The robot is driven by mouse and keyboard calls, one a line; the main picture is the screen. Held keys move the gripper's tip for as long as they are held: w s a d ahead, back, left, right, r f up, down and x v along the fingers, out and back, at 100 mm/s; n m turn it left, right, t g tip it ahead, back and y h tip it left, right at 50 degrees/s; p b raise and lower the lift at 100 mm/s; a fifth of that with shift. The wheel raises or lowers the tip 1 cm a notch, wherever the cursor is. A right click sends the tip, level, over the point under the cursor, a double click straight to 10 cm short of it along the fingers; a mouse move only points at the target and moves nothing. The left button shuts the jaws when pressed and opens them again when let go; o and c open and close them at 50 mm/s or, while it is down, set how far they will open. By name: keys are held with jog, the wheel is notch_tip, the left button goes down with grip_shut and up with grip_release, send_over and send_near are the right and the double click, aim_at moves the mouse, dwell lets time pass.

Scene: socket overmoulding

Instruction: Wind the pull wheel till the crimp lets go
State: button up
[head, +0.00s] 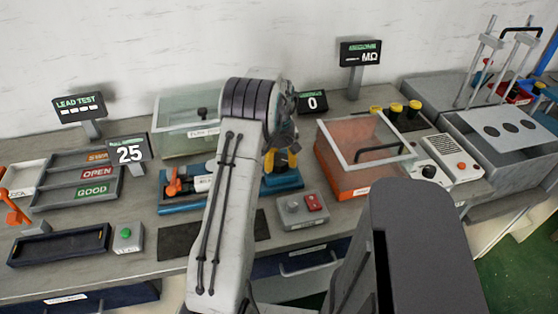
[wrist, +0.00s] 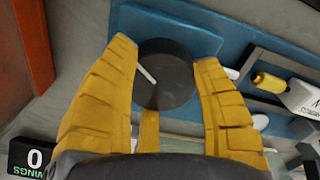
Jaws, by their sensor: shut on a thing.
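My gripper (wrist: 170,85) has its two yellow ribbed fingers on either side of a dark round wheel (wrist: 167,70) with a white mark line on its face, and is shut on it in the wrist view. The wheel sits on a blue base (wrist: 210,25). In the head view my yellow gripper (head: 281,160) reaches down over the blue pull tester base (head: 283,185), and the wheel is hidden there behind my arm. A display (head: 312,103) behind it reads 0. A yellow part (wrist: 274,83) shows to the right in the wrist view.
An orange bin (head: 343,170) with a clear lid frame stands right of my gripper. A grey box with a red switch (head: 303,208) is in front.

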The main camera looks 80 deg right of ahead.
jog(key=m, duration=0.4)
jog(key=shift+a+f+m, duration=0.1)
jog(key=shift+f+m, duration=0.05)
jog(key=shift+m, duration=0.25)
jog(key=m, duration=0.4)
jog(key=shift+m, duration=0.3)
jog(key=m, duration=0.4)
jog(key=shift+m, duration=2.8)
jog(key=o, duration=1.3)
jog(key=shift+c, duration=0.2)
